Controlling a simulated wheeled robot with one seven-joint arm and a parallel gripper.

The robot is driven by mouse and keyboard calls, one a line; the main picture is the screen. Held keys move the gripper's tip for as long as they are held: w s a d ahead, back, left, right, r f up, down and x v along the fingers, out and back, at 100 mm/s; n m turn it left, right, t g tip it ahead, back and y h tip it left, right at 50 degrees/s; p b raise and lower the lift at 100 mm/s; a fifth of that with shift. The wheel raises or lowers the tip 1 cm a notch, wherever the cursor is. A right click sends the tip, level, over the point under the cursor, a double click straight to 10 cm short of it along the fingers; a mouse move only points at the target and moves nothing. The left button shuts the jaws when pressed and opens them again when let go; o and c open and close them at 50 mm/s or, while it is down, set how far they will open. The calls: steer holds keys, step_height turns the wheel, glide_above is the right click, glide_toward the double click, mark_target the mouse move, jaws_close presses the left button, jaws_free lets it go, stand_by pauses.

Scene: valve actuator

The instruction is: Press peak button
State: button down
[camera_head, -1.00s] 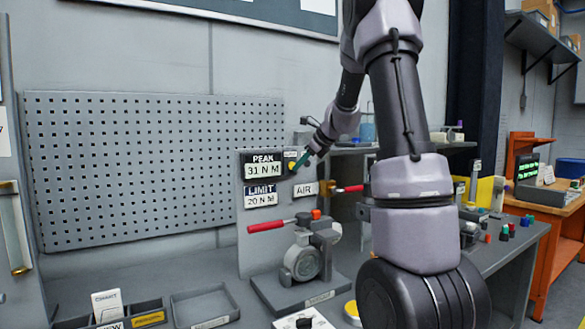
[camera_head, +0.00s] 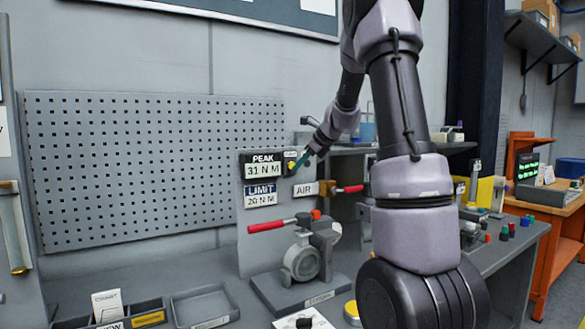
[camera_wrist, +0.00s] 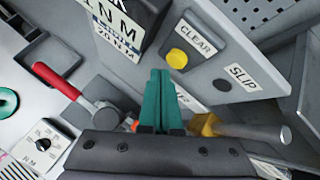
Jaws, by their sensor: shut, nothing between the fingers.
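A grey panel shows a PEAK display (camera_head: 264,167) reading 31 N M, with a LIMIT display (camera_head: 261,195) reading 20 N M below it. A round yellow button (camera_wrist: 177,58) sits beside a CLEAR label (camera_wrist: 196,39) in the wrist view. In the head view the button (camera_head: 291,166) is small, right of the PEAK display and close by my fingertips. My gripper (camera_wrist: 160,72) has its teal fingers shut and empty. Its tips show just below and left of the button in the wrist view; I cannot tell whether they touch it. The gripper (camera_head: 299,164) also shows in the head view.
An AIR label (camera_head: 305,189) and another red handle (camera_head: 349,189) are near my gripper. A SLIP label (camera_wrist: 241,76) and dark round spot lie right of the button.

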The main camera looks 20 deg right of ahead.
steer(key=shift+w, duration=0.1)
stand_by(0.6)
steer(key=shift+w+a, duration=0.1)
steer(key=shift+w, duration=0.25)
steer(key=shift+w+a, duration=0.1)
steer(key=shift+w, duration=0.45)
stand_by(0.7)
steer(key=shift+s, duration=1)
steer(key=shift+d, duration=0.2)
steer(key=s, duration=0.3)
steer(key=s+d, duration=0.1)
steer(key=s, duration=0.1)
steer(key=shift+a, duration=0.1)
stand_by(0.5)
